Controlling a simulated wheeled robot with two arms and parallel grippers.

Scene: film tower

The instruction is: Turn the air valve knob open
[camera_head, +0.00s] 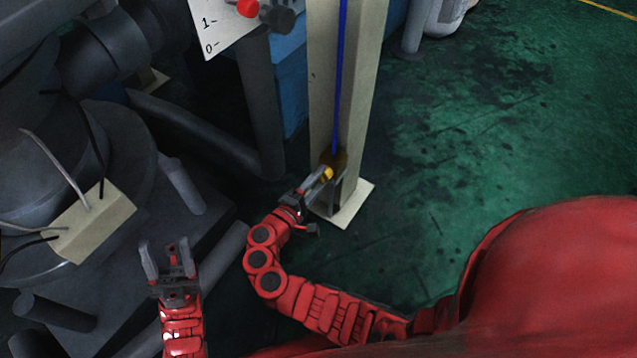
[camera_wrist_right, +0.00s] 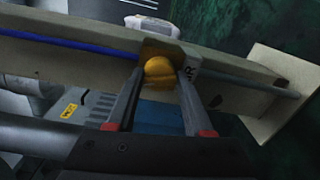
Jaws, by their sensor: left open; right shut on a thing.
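The yellow air valve knob (camera_head: 326,173) sits low on a beige upright post (camera_head: 356,80), where a blue hose (camera_head: 341,70) runs down to it. My right gripper (camera_head: 323,178) reaches the knob from the lower left. In the right wrist view the round yellow knob (camera_wrist_right: 159,72) lies between the two fingertips (camera_wrist_right: 159,78), and the gripper is shut on it. The turn position of the knob cannot be told. My left gripper (camera_head: 168,262) is open and empty, left of the right arm, with its fingers pointing up.
A dark machine with round flanges fills the left, with a beige junction box (camera_head: 92,222) and cables on it. A white scale plate (camera_head: 222,25) with a red knob (camera_head: 248,8) is at the top. Green floor (camera_head: 480,130) is clear right of the post.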

